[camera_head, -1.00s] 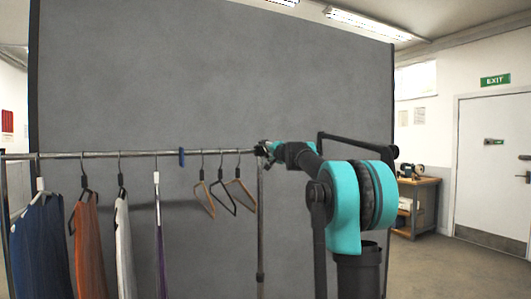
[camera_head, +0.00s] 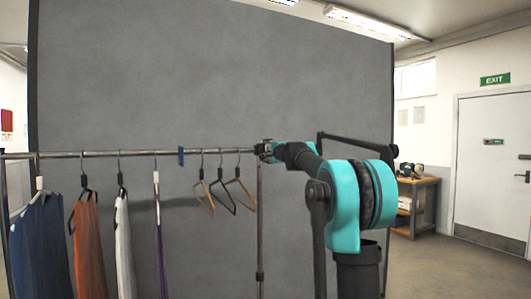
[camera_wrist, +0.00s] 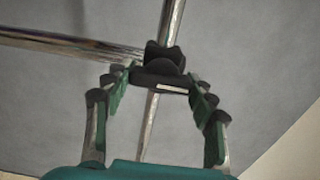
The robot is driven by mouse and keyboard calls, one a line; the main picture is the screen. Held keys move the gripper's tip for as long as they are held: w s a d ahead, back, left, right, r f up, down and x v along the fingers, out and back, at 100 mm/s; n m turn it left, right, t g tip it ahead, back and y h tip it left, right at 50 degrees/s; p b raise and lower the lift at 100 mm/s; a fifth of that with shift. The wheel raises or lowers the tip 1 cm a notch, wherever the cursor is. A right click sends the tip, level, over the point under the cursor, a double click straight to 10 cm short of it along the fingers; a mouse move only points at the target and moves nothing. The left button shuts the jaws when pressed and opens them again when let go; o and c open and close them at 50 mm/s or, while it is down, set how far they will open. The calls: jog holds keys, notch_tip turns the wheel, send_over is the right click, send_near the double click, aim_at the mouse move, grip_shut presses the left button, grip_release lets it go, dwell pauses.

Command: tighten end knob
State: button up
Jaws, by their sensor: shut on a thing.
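The end knob (camera_wrist: 165,58) is black and lobed, and it sits where the rail meets the upright in the wrist view. My gripper (camera_wrist: 160,82) is shut on it, with a fingertip at each side of its dark base. In the head view my gripper (camera_head: 264,150) is at the right end of the rail and hides most of the knob. The chrome rail (camera_head: 100,154) runs level from the left edge to my gripper. The rail's upright (camera_head: 260,220) stands below my gripper.
Hanging garments, blue (camera_head: 42,240), orange (camera_head: 87,245) and white (camera_head: 122,240), are on the left of the rail. Bare hangers (camera_head: 222,197) and a blue clip (camera_head: 181,157) are nearer my gripper. A grey panel (camera_head: 210,80) stands close behind. A workbench (camera_head: 418,200) is at the right.

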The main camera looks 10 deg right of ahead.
dwell(0.3)
jog(key=o, duration=1.2)
jog(key=v, duration=1.2)
